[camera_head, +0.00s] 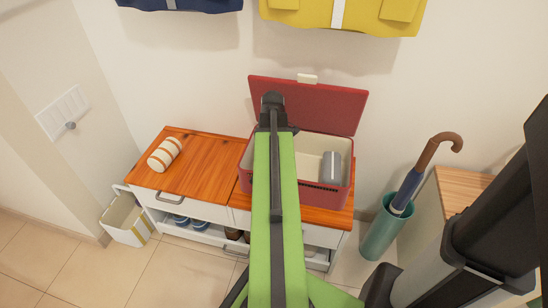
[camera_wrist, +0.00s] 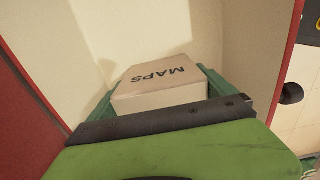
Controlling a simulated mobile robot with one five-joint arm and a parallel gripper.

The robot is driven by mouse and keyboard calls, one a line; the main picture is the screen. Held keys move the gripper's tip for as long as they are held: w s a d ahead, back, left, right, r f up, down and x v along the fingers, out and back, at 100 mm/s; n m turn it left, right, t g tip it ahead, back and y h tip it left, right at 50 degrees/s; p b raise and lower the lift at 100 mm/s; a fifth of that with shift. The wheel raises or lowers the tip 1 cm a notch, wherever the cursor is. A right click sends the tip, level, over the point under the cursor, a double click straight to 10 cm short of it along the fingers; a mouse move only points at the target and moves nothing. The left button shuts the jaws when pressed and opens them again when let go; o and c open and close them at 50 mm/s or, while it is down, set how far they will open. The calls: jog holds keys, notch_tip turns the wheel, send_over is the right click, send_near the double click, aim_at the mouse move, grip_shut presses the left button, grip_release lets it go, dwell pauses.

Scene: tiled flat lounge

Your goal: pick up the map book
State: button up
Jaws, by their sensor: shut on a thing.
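The map book (camera_wrist: 160,82) is a pale, thick block with "MAPS" printed on its cover. In the wrist view it sits between the green fingers of my gripper (camera_wrist: 158,90), which is shut on it. The book and gripper are within the cream-lined interior of a red cool box (camera_wrist: 288,60). I cannot tell whether the book touches the box floor. In the head view my green arm reaches over the open box, whose red lid (camera_head: 325,108) is raised, and hides the book and fingers.
A grey cylinder (camera_head: 331,167) stands inside the box at right. The box sits on a wood-topped cabinet (camera_head: 203,170) with a striped roll (camera_head: 165,154) at left. A green stand (camera_head: 383,236) with an umbrella (camera_head: 411,184) is to the right, a white bin (camera_head: 126,220) to the left.

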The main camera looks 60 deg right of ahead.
jog(key=shift+r+p, duration=0.55)
jog(key=shift+s+a+r, duration=0.1)
jog(key=shift+a+r, duration=0.05)
jog(key=shift+a, duration=0.05)
jog(key=a, duration=0.1)
jog(key=s+a, duration=0.1)
jog(key=a, duration=0.1)
notch_tip(320, 180, up, 14)
jog(key=p, duration=1.4)
jog(key=shift+a+f, duration=0.2)
